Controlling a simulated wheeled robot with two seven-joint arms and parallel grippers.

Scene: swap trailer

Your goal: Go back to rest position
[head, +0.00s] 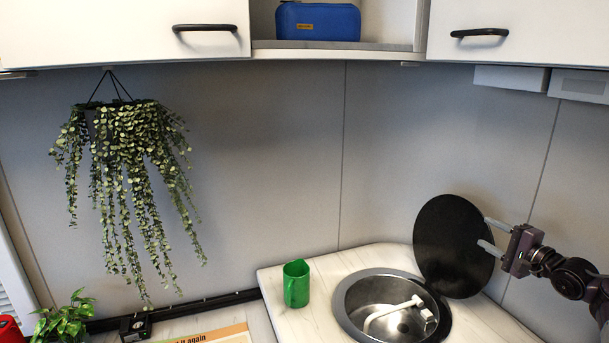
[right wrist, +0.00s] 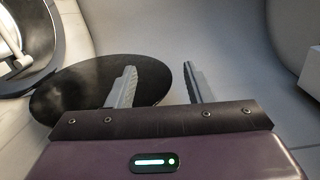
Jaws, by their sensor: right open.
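My right gripper (head: 489,235) is at the right of the head view, in front of a round black lid (head: 440,245). The lid stands raised at the back right of the round metal sink (head: 345,315). My left gripper is in neither view.
A white faucet (head: 385,315) lies folded in the sink. A green mug (head: 296,283) stands on the counter (head: 330,262) left of the sink. A hanging plant (head: 125,150) is at the left. Overhead cabinets (head: 125,30) and a shelf with a blue case (head: 318,22) run above.

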